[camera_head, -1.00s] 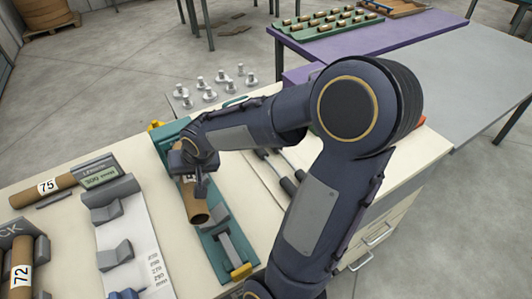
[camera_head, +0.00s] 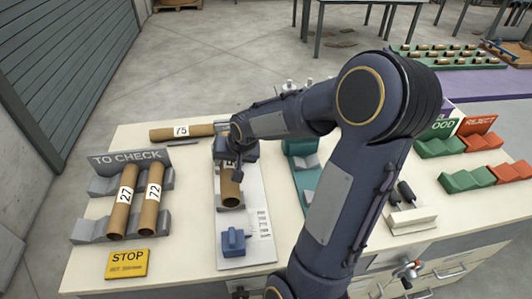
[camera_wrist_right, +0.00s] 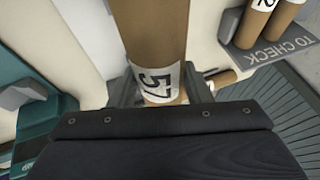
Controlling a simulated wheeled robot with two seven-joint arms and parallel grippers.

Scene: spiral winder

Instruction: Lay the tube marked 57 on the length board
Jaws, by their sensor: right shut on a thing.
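The brown cardboard tube marked 57 (camera_wrist_right: 150,35) is between the fingers of my right gripper (camera_wrist_right: 160,90) in the right wrist view, its label facing the camera. In the head view my right gripper (camera_head: 233,160) is shut on this tube (camera_head: 231,190), its label mostly hidden. The tube lies roughly along the board. I cannot tell whether it touches the cradles. My left gripper is not in view.
The TO CHECK rack (camera_head: 90,186) holds tubes 27 (camera_head: 123,200) and 72 (camera_head: 150,200). Tube 75 (camera_head: 190,131) lies behind. A yellow STOP plate (camera_head: 127,264) is in front. A green fixture (camera_head: 303,180) is right of the board; green and red trays (camera_head: 468,181) stand farther right.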

